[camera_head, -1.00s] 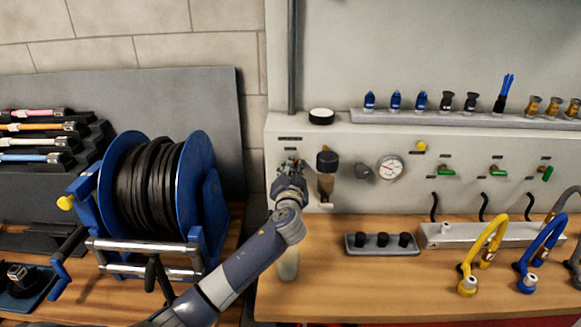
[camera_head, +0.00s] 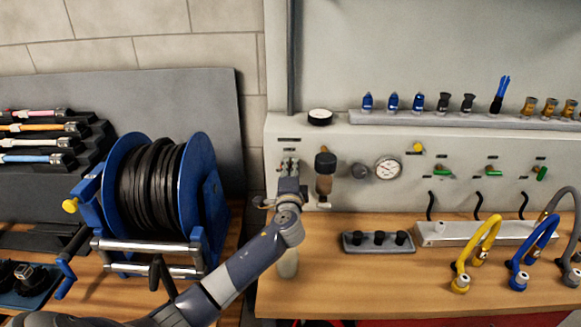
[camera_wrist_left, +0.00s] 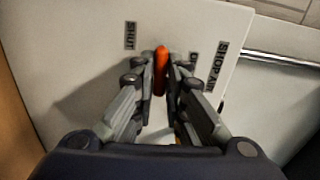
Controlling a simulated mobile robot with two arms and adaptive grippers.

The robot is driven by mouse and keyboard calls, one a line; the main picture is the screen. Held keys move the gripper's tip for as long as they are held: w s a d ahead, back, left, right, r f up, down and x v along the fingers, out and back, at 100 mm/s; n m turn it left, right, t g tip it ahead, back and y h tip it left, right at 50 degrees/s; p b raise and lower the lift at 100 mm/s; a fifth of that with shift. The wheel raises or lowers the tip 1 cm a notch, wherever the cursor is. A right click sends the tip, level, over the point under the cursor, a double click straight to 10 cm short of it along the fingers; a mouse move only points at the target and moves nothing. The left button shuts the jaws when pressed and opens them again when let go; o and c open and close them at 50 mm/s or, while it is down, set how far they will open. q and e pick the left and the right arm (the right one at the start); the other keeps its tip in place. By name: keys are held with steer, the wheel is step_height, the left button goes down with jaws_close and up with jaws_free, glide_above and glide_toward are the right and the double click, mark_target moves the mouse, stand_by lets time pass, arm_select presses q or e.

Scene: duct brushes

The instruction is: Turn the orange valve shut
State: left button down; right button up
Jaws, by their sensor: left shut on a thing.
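The orange valve (camera_wrist_left: 161,70) shows in the left wrist view as an upright orange handle between my fingers, on a pale panel with a "SHUT" label (camera_wrist_left: 130,36) to its left and a "SHOP AIR" label (camera_wrist_left: 217,66) to its right. My left gripper (camera_wrist_left: 161,82) is shut on the handle, one finger on each side. In the head view my left gripper (camera_head: 290,168) is at the left end of the panel, and it hides the valve there. The valve's base is hidden by the fingers. My right gripper is not in view.
A brown-and-black filter unit (camera_head: 325,174) stands close to the right of my left gripper, then a gauge (camera_head: 388,169). A blue hose reel (camera_head: 160,200) stands left of my arm. A tray with black knobs (camera_head: 379,242) lies on the bench at the right.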

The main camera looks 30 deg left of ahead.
arm_select(q)
steer(key=shift+m, duration=0.5)
steer(key=c, duration=1.7)
jaws_free()
steer(key=shift+o, duration=0.2)
steer(key=v, duration=1.2)
steer(key=shift+s+f, duration=0.1)
steer(key=shift+f, duration=0.05)
